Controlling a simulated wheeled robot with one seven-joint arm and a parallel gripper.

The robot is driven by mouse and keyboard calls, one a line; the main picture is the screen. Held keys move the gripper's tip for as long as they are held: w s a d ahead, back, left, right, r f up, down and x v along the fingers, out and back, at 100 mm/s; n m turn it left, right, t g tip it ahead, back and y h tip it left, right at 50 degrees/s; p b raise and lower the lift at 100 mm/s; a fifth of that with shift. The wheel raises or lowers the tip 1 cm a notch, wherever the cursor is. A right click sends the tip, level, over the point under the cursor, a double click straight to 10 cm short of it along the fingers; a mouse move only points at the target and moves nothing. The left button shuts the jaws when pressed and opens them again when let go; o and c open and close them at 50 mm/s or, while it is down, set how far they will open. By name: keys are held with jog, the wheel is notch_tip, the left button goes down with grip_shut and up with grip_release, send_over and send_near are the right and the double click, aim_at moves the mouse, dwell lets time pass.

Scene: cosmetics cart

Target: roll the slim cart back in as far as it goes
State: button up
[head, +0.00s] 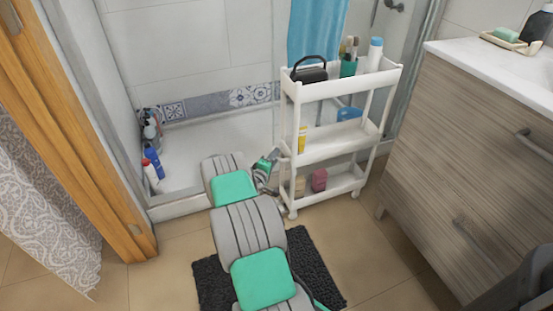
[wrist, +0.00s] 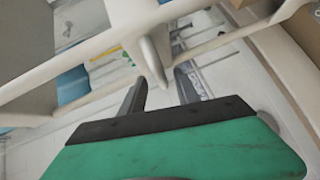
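The slim cart (head: 345,87) is white with three tiers and stands on small casters at the shower's front edge, left of the wood-grain vanity. Bottles, brushes and a black handled case sit on its top tier. My gripper (head: 268,168) is low at the cart's left side, beside its near left post. In the wrist view the white cart frame (wrist: 85,78) crosses close ahead, and a rounded white post end (wrist: 152,62) shows between my two spread dark fingers (wrist: 163,88). Contact with the cart cannot be told.
The vanity (head: 455,130) stands to the cart's right, with a strip of floor between them. A dark mat (head: 320,272) lies under my arm. The shower tray (head: 205,150) is behind, with bottles (head: 152,165) at its left. A wooden door frame (head: 85,135) stands left.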

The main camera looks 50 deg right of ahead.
jog(key=shift+x, duration=1.45)
jog(key=shift+c, duration=0.5)
grip_shut()
jog(key=shift+w+r, duration=0.1)
